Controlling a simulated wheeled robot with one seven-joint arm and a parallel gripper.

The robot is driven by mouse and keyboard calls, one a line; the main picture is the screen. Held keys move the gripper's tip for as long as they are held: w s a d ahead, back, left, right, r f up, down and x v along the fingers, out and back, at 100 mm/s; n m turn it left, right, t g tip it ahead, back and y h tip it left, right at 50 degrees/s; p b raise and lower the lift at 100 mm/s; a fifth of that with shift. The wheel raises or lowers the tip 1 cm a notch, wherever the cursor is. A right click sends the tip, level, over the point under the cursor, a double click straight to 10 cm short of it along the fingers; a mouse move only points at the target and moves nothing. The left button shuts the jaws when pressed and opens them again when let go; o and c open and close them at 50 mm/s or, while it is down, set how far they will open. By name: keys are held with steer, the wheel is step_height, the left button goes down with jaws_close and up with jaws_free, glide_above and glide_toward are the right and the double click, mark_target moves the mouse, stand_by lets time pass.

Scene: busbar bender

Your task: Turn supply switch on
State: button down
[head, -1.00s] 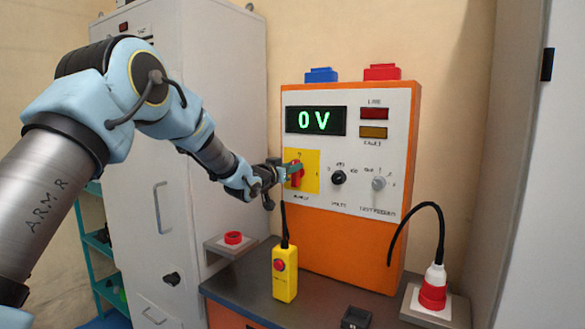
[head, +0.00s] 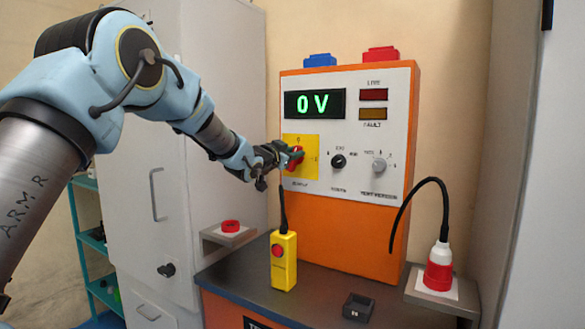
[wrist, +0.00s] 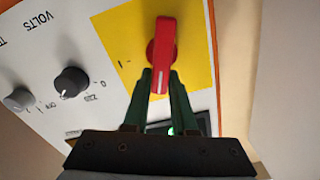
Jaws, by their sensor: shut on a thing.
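The supply switch is a red rotary handle (head: 296,161) on a yellow plate (head: 309,173), at the left of the white panel of an orange test unit. In the wrist view the red handle (wrist: 161,45) has a white mark at its lower end. My gripper (head: 290,153) is at the handle, and its green fingers partly hide it in the head view. In the wrist view my gripper (wrist: 161,83) is shut on the handle's marked end, one finger on each side. The display (head: 315,103) reads 0 V. The LIVE lamp (head: 373,94) and FAULT lamp (head: 373,114) look dark.
A black knob (head: 338,161) and a grey knob (head: 379,165) sit right of the switch. A yellow pendant (head: 284,262) with a red button stands on the bench below my gripper. A red-and-white plug (head: 438,268) stands right. A grey cabinet (head: 150,190) is close on the left.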

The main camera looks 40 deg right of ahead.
steer(key=m+b, duration=0.3)
steer(key=b, duration=0.1)
steer(key=s+f+m+b, duration=0.1)
steer(key=m+b, duration=0.3)
steer(key=f+m+b, duration=0.1)
steer(key=m+b, duration=0.2)
steer(key=b, duration=0.1)
steer(key=shift+s+d+f+m+b, duration=0.1)
steer(key=shift+s+d+m+b, duration=0.15)
steer(key=shift+m+b, duration=0.15)
steer(key=shift+f+m+b, duration=0.15)
steer(key=shift+m+b, duration=0.85)
steer(key=shift+m, duration=0.2)
steer(key=c, duration=0.7)
jaws_free()
steer(key=shift+a, duration=0.1)
steer(key=b+v, duration=0.2)
steer(key=v, duration=0.8)
steer(key=shift+s+a+b, duration=0.1)
steer(key=shift+a+b, duration=0.25)
steer(key=shift+b, duration=0.05)
